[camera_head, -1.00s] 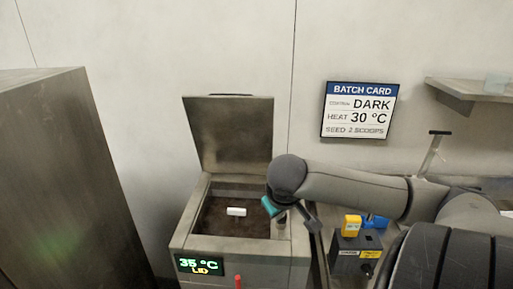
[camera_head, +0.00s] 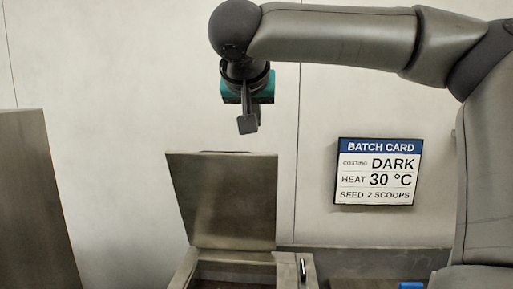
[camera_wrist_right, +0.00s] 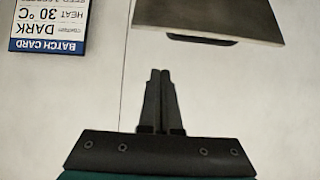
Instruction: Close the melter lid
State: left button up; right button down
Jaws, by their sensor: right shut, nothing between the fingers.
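The melter lid (camera_head: 222,200) stands open, tilted up at the back of the melter (camera_head: 190,270), in the head view. The melter's open top shows only partly at the bottom edge; its front is out of view. My right gripper (camera_head: 249,124) is above the lid's top edge, apart from it, pointing down, shut and empty. In the right wrist view the fingers of the right gripper (camera_wrist_right: 155,75) are together, and the lid (camera_wrist_right: 225,18) with its dark edge handle (camera_wrist_right: 200,38) shows at the top. My left gripper is not in view.
A batch card (camera_head: 378,172) reading DARK, 30 °C, seed 2 scoops hangs on the wall to the right. A metal cabinet (camera_head: 35,210) stands at the left. A blue item (camera_head: 411,285) shows at the bottom right. The wall is close behind the lid.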

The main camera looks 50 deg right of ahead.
aim_at(256, 154)
jog(key=w+d+f, duration=0.1)
jog(key=f, duration=0.1)
jog(key=w+d+f, duration=0.1)
jog(key=f, duration=0.1)
jog(key=w+d+f, duration=0.1)
jog(key=f, duration=0.1)
jog(key=shift+w+d+f+p, duration=0.1)
jog(key=shift+d+p, duration=0.25)
jog(key=shift+d, duration=0.05)
jog(key=shift+s+a+f, duration=0.15)
jog(key=shift+s+a, duration=0.1)
jog(key=shift+f, duration=0.1)
